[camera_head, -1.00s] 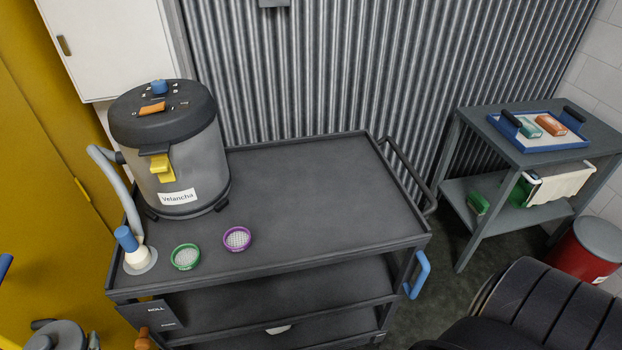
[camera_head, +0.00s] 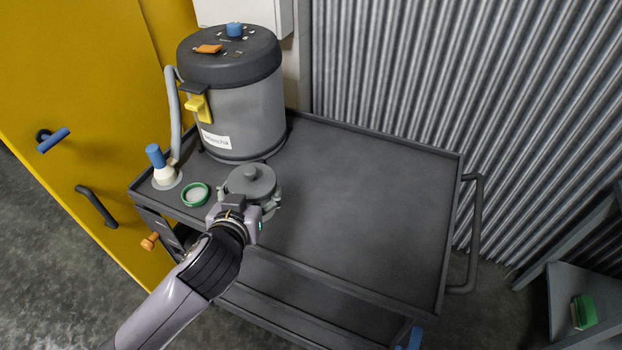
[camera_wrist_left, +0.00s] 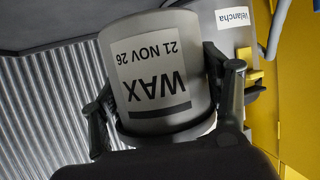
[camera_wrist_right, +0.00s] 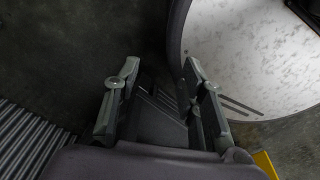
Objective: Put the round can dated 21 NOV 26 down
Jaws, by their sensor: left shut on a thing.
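The round grey can (camera_head: 250,182) is over the front left part of the dark cart's top (camera_head: 360,200). Its label reads WAX and 21 NOV 26, upside down in the left wrist view (camera_wrist_left: 160,65). My left gripper (camera_head: 247,203) is shut around the can, one finger on each side, also in the left wrist view (camera_wrist_left: 168,100). I cannot tell whether the can touches the cart. My right gripper (camera_wrist_right: 155,95) shows only in its wrist view, its fingers apart with nothing between them.
A big grey canister (camera_head: 240,105) marked Velancha stands behind the can. A green-rimmed dish (camera_head: 195,194) is left of the can, and a blue-topped nozzle (camera_head: 157,158) is farther left. The cart's middle and right are clear. A yellow cabinet (camera_head: 80,120) stands at left.

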